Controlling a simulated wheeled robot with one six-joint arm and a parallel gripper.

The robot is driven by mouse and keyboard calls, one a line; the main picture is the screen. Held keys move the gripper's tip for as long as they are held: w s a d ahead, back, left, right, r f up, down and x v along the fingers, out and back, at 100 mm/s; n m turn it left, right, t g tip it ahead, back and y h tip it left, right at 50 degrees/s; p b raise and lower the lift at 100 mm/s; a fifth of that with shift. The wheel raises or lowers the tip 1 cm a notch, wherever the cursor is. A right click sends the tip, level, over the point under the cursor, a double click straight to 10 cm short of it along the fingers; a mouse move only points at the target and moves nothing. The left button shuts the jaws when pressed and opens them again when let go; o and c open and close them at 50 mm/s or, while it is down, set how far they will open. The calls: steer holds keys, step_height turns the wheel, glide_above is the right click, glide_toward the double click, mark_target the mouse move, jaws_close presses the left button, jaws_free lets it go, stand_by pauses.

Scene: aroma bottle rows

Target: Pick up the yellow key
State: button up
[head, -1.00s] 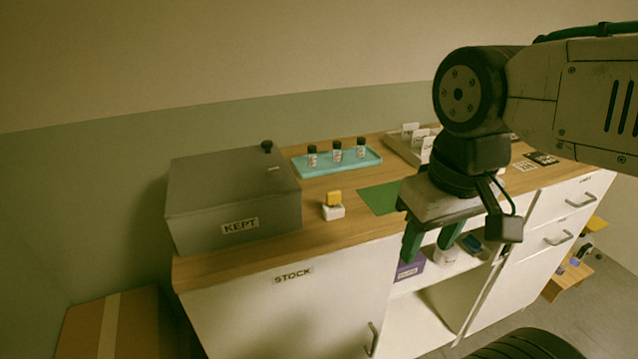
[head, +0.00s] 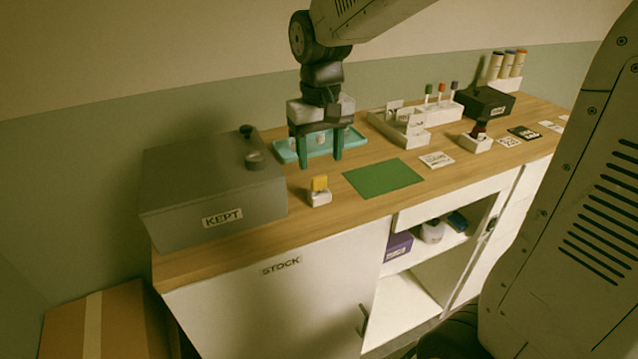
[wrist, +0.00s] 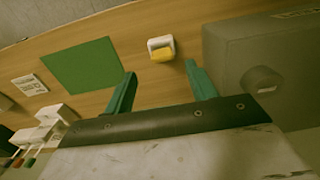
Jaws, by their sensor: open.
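The yellow key (head: 320,183) stands in a small white holder (head: 320,198) on the wooden counter, right of the grey KEPT box. In the wrist view the yellow key (wrist: 162,54) and its holder (wrist: 160,42) lie beyond and between my fingertips. My gripper (head: 321,163) is open and empty, pointing down. In the head view its green fingers appear just above and behind the key, apart from it. In the wrist view my gripper (wrist: 160,70) has its fingers spread wide. The finger tips hide nothing of the key.
The grey KEPT box (head: 215,185) stands close on the left, with a dark round knob (head: 255,161) on it. A teal tray (head: 284,152) is behind my gripper. A green mat (head: 383,178) lies flat to the right. White racks (head: 398,127) stand farther back right.

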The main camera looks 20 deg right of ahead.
mark_target(319, 176)
steer(key=f, duration=0.6)
steer(key=shift+s+a+f, duration=0.1)
steer(key=shift+a+f, duration=0.1)
steer(key=shift+f, duration=0.05)
steer(key=c, duration=1.1)
steer(key=shift+r, duration=0.5)
steer(key=r, duration=0.2)
steer(key=shift+s+d+r, duration=0.1)
steer(key=shift+s+r, duration=0.2)
steer(key=shift+r, duration=0.1)
steer(key=s+d, duration=0.2)
steer(key=s, duration=0.2)
steer(key=s+d, duration=0.1)
steer(key=s, duration=0.4)
steer(key=s+d+r, duration=0.1)
steer(key=s+d, duration=0.1)
steer(key=s, duration=0.3)
steer(key=shift+s+d+r, duration=0.1)
steer(key=shift+s+d, duration=0.05)
steer(key=shift+d, duration=0.2)
